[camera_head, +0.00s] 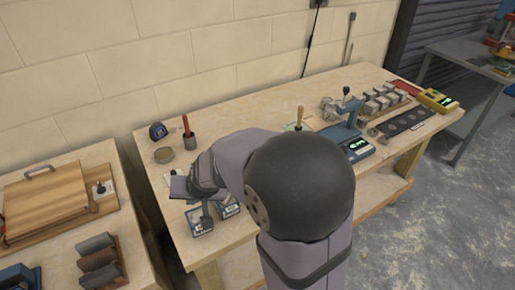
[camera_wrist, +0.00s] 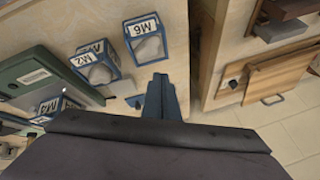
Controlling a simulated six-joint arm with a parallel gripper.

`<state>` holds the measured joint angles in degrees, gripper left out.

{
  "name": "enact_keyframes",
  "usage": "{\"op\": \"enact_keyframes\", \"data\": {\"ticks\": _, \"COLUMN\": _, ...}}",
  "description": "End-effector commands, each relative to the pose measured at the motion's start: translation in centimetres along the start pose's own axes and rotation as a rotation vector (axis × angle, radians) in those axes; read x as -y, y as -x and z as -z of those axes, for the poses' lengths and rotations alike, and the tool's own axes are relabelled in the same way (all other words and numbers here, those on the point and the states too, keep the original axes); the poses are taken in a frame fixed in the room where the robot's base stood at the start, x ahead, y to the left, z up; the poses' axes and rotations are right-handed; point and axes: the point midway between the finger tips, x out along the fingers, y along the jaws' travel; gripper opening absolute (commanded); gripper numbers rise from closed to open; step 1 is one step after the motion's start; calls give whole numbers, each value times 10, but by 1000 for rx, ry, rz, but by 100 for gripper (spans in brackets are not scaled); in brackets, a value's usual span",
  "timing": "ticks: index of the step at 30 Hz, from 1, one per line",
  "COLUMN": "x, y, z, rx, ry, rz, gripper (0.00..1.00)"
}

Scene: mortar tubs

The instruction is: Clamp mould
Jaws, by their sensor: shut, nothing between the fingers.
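Blue open-framed moulds stand on the near left part of the wooden bench. In the wrist view one is labelled M6 (camera_wrist: 144,40), one M2 (camera_wrist: 97,62), and a partly cut-off one seems to read M4 (camera_wrist: 48,108). The M6 and M2 frames have pale grey insides. In the head view, blue moulds (camera_head: 200,221) show at the bench's front edge beside my arm; the arm hides part of this area. My gripper (camera_wrist: 162,80) is shut and empty, its fingertips just below M6 in the wrist view and apart from it.
A blue device with a green display (camera_head: 359,150) stands mid-bench. Grey blocks (camera_head: 378,102) and a black strip (camera_head: 406,122) lie to its right. A red-handled tool in a cup (camera_head: 188,138) stands behind my arm. Left, across a gap, is a wooden board (camera_head: 45,200).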

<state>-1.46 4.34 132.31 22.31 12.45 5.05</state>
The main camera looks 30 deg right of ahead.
Motion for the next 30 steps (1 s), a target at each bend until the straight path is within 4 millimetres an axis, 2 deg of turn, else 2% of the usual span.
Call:
{"op": "enact_keyframes", "data": {"ticks": 1, "x": 9, "y": -10, "z": 22, "rx": -66, "ry": -80, "rz": 23, "gripper": 0}}
{"op": "enact_keyframes", "data": {"ticks": 3, "x": 20, "y": -18, "z": 56, "rx": -166, "ry": -199, "rz": 54, "gripper": 0}}
{"op": "enact_keyframes", "data": {"ticks": 7, "x": 28, "y": -29, "z": 119, "rx": -356, "ry": -438, "rz": 101, "gripper": 0}}
{"op": "enact_keyframes", "data": {"ticks": 12, "x": 15, "y": -34, "z": 187, "rx": -610, "ry": -765, "rz": 136, "gripper": 0}}
{"op": "enact_keyframes", "data": {"ticks": 15, "x": -5, "y": -34, "z": 214, "rx": -757, "ry": -957, "rz": 138, "gripper": 0}}
{"op": "enact_keyframes", "data": {"ticks": 18, "x": -28, "y": -33, "z": 229, "rx": -904, "ry": -1143, "rz": 126, "gripper": 0}}
{"op": "enact_keyframes", "data": {"ticks": 22, "x": -64, "y": -32, "z": 230, "rx": -1095, "ry": -1371, "rz": 81, "gripper": 0}}
{"op": "enact_keyframes", "data": {"ticks": 27, "x": -101, "y": -31, "z": 208, "rx": -1308, "ry": -1604, "rz": -7, "gripper": 0}}
{"op": "enact_keyframes", "data": {"ticks": 30, "x": -115, "y": -30, "z": 192, "rx": -1398, "ry": -1692, "rz": -58, "gripper": 0}}
